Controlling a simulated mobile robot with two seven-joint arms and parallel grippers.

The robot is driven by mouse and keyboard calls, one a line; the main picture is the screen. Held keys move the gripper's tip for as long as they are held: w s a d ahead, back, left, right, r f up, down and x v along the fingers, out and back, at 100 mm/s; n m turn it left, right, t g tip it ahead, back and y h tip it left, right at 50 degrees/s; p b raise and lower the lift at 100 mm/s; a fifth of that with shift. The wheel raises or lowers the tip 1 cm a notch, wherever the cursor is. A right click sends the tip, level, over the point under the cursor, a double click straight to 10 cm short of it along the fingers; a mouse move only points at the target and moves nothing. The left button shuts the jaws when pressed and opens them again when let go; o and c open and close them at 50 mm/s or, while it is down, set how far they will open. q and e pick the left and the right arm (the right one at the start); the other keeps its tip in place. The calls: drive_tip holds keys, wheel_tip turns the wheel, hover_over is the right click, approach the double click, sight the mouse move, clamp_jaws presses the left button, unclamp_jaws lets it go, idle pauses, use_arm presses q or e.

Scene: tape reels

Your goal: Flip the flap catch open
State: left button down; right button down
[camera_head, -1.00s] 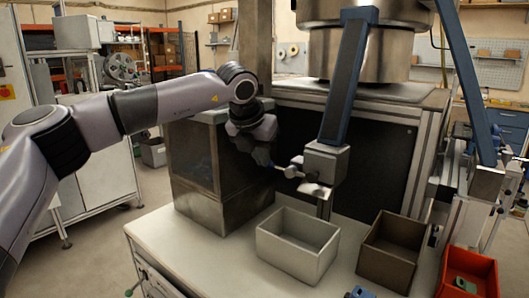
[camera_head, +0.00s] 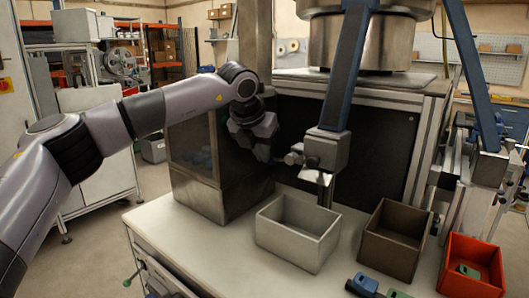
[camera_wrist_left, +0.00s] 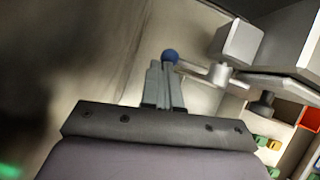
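The flap catch shows as a short metal lever with a blue ball knob (camera_wrist_left: 170,55), running to a silver pivot (camera_wrist_left: 222,73) beside a grey block in the left wrist view. In the head view the grey block (camera_head: 326,150) sits at the foot of a blue leg, above a metal flap (camera_head: 316,176). My left gripper (camera_wrist_left: 165,68) has its two fingers close together, with the knob just at their tips. Whether they touch it I cannot tell. In the head view the left gripper (camera_head: 278,159) is at the block's left side, its fingers partly hidden. My right gripper is not in view.
A glass-sided metal box (camera_head: 205,187) stands close behind my left arm. A white bin (camera_head: 298,262), a brown bin (camera_head: 385,255) and a red bin (camera_head: 470,285) stand below on the white table (camera_head: 195,240). Blue and green parts (camera_head: 370,287) lie at the front edge.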

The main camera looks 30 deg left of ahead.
use_arm(q)
drive_tip(key=shift+a, duration=0.1)
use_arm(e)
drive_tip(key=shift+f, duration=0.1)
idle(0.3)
use_arm(q)
drive_tip(key=shift+r+p, duration=0.6)
drive_tip(key=shift+r, duration=0.1)
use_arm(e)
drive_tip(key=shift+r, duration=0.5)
use_arm(q)
drive_tip(key=shift+r, duration=0.1)
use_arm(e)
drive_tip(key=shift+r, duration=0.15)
